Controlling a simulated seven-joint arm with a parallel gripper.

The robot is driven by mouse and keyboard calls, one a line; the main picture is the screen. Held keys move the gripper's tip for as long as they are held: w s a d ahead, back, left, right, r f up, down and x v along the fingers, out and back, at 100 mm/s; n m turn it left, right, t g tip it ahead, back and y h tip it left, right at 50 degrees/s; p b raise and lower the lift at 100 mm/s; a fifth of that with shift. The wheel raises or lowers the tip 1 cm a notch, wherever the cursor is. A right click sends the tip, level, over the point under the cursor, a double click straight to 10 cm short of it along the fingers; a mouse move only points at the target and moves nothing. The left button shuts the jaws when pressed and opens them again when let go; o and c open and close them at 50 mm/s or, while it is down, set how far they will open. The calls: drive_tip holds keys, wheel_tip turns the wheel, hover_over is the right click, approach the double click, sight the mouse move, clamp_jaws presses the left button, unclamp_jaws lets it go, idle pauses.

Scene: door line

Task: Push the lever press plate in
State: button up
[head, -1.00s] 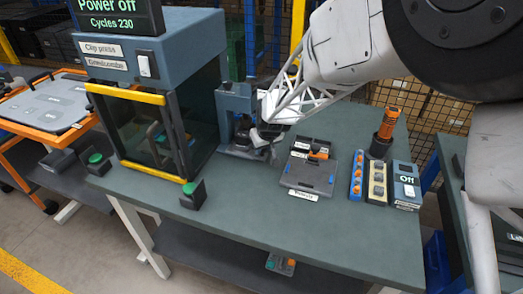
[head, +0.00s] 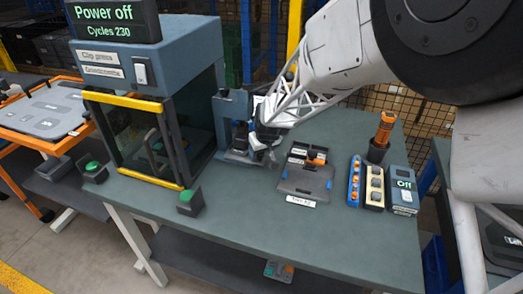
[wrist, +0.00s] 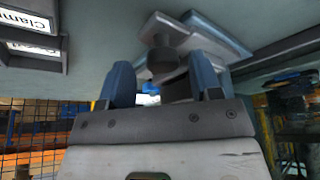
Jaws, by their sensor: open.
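The lever press (head: 231,106) is a small blue-grey frame on the bench, just right of the glazed clip press. My gripper (head: 262,140) is low at the right side of the lever press, with its fingers close to it. In the wrist view my gripper (wrist: 163,76) shows two blue fingers, apart, with nothing clearly held. A dark round part (wrist: 165,58) and light grey-blue pieces of what looks like the lever press show just beyond the fingers. I cannot tell whether the fingers touch it. The press plate is not clearly distinguishable; my gripper and arm partly cover that area.
The clip press (head: 150,100) with yellow bars stands left, its sign reading "Power off". Green buttons (head: 187,198) stand by it. A grey tray (head: 304,180), blue and cream strips, an "Off" box (head: 403,188) and an orange-topped post (head: 383,135) are right.

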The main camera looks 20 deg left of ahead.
drive_tip(key=v, duration=0.7)
drive_tip(key=shift+r, duration=0.35)
drive_tip(key=shift+s+d, duration=0.1)
drive_tip(key=shift+d, duration=0.05)
drive_tip(key=s+d+r+m+h, duration=0.1)
drive_tip(key=s+d+r, duration=0.3)
drive_tip(key=d, duration=0.4)
drive_tip(key=s+d+r+m, duration=0.2)
drive_tip(key=s+d+r, duration=0.15)
drive_tip(key=d, duration=0.45)
drive_tip(key=s+d+r+m+h, duration=0.1)
drive_tip(key=s+d+r, duration=0.2)
drive_tip(key=d+r, duration=0.35)
drive_tip(key=s+d+m+h, duration=0.1)
drive_tip(key=s+d+m, duration=0.4)
drive_tip(key=s+d, duration=1.3)
drive_tip(key=s, duration=0.4)
drive_tip(key=shift+s+f+g, duration=0.2)
drive_tip(key=shift+f+g, duration=0.05)
drive_tip(key=shift+g, duration=0.05)
